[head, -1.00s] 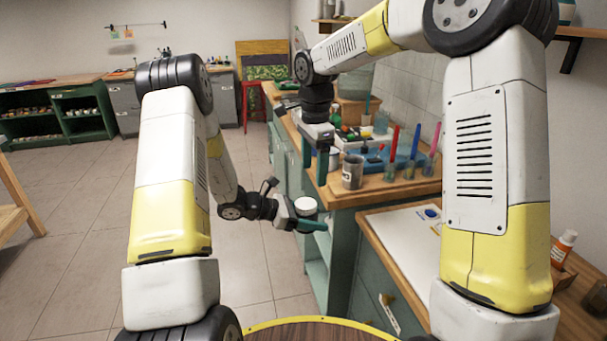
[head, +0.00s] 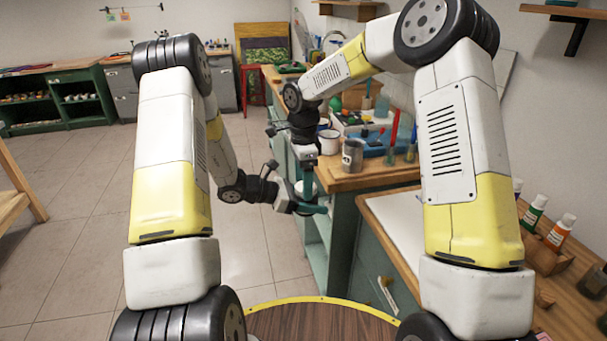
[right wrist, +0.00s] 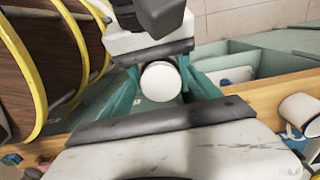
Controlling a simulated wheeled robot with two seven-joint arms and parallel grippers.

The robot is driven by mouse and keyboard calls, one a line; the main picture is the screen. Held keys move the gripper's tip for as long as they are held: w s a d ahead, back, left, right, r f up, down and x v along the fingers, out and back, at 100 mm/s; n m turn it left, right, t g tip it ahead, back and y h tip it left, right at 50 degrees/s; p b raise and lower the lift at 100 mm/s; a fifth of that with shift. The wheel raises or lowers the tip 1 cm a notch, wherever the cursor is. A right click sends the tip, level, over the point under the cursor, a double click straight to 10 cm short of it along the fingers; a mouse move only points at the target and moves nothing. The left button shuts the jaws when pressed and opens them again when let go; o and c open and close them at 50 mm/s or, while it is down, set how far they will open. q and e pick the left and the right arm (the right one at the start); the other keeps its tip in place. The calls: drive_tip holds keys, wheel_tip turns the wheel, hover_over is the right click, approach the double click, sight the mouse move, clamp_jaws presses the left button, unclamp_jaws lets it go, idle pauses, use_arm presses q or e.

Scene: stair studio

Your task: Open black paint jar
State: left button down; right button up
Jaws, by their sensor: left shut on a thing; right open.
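A small jar with a round white lid (right wrist: 160,81) is held upright by my left gripper (head: 312,208), beside the end of the teal cabinet. In the head view the lid (head: 306,187) is partly covered by my right gripper (head: 303,180). That gripper points down from above, its open teal fingers around or just above the lid. In the right wrist view the lid lies between teal fingers, with no clear sign of a grip. The jar's body and paint colour are hidden.
The wooden counter (head: 365,179) beside the grippers carries a grey mug (head: 352,156), a white mug (head: 329,142) and a blue tray (head: 379,149) with tools. Paint bottles (head: 534,212) stand on the lower worktop at right.

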drive_tip(key=shift+f, duration=0.1)
drive_tip(key=shift+c, duration=0.2)
drive_tip(key=c, duration=1.4)
drive_tip(key=shift+n, duration=1.7)
drive_tip(key=o, duration=1.5)
